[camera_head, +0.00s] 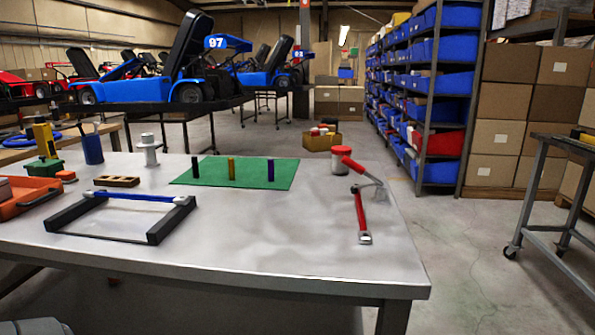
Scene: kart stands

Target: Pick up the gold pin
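The gold pin (231,168) stands upright on a flat green mat (202,178) on the grey table. It is the middle one of three pins in a row. A black pin (195,168) stands to its left and a dark purple pin (271,170) to its right, each apart from it. Neither of my grippers shows in the head view. A grey rounded shape at the bottom left corner may be part of me.
A black frame with a blue bar (137,196) lies front left. A white spool (148,150) stands behind it. A red-handled tool (361,216) and a red-lidded jar (338,162) are right of the mat. The table's (290,235) front middle is clear.

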